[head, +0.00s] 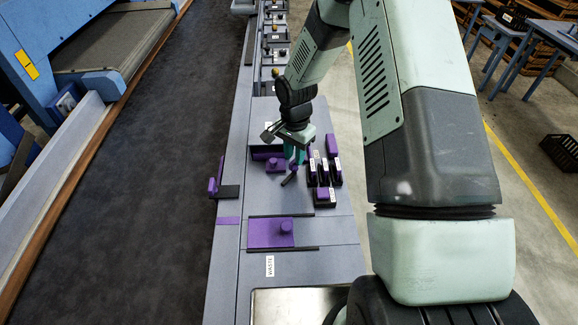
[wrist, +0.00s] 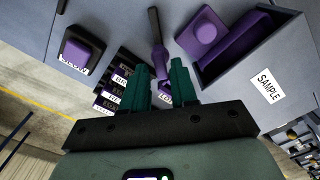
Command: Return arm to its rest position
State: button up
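My gripper (head: 296,157) is above the grey bench in the head view, with the arm stretched forward and bent down. In the wrist view its two teal fingers (wrist: 161,66) are apart. A small tool with a purple handle (wrist: 160,62) and a dark end shows between and beyond the fingertips. I see no finger pressed against it. The tool also shows below the gripper in the head view (head: 290,178). No rest position is marked in either view.
Black labelled blocks (head: 323,172) with purple parts stand right of the gripper. A purple knobbed block (wrist: 202,32) is beside the SAMPLE box (wrist: 235,75). A purple knobbed plate (head: 268,234) lies near the WASTE label. A dark belt (head: 130,170) runs along the left.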

jog(key=shift+f, duration=2.15)
jog(key=shift+c, duration=0.2)
jog(key=c, duration=0.3)
jog(key=n, duration=0.3)
jog(key=shift+n, duration=0.4)
jog(key=n, duration=0.4)
jog(key=shift+r+n, duration=0.1)
jog(key=shift+n, duration=0.2)
